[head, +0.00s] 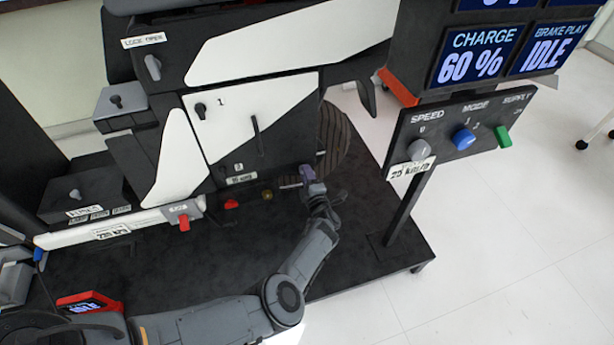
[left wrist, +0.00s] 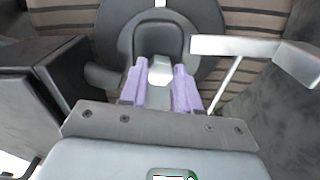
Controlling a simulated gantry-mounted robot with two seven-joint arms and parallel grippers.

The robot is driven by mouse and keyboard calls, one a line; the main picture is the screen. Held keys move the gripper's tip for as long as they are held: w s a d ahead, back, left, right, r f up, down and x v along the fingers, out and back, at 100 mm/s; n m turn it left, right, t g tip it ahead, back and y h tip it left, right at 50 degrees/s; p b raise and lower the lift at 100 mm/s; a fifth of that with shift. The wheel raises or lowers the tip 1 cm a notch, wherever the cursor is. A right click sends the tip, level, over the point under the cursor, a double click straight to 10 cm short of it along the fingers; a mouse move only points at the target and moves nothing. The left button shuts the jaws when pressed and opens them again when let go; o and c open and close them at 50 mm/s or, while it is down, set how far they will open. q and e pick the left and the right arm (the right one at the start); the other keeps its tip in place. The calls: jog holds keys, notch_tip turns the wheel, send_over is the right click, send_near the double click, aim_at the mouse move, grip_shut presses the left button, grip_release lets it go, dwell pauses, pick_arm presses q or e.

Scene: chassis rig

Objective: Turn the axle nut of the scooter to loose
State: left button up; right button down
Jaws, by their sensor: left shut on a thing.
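The axle nut (left wrist: 160,72) is a pale silver piece between the purple fingers in the left wrist view, in front of a dark round hub (left wrist: 150,32). My left gripper (left wrist: 160,88) is shut on it, one finger on each side. In the head view my left gripper (head: 307,174) reaches up to the lower edge of the scooter's wheel (head: 334,140); the nut cannot be made out there. How far the nut is turned cannot be told. My right gripper is in neither view.
A white bar with a thin rod (left wrist: 235,46) stands close right of the fingers, and a dark block (left wrist: 65,75) close left. The scooter body (head: 270,110) has red and yellow knobs below. A switch panel (head: 455,135) stands right on a post.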

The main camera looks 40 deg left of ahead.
pick_arm(q)
jog(key=shift+f+n, duration=0.2)
jog(key=shift+n, duration=0.7)
jog(key=o, duration=0.8)
jog(key=shift+c, duration=0.2)
jog(key=shift+a+r, duration=0.15)
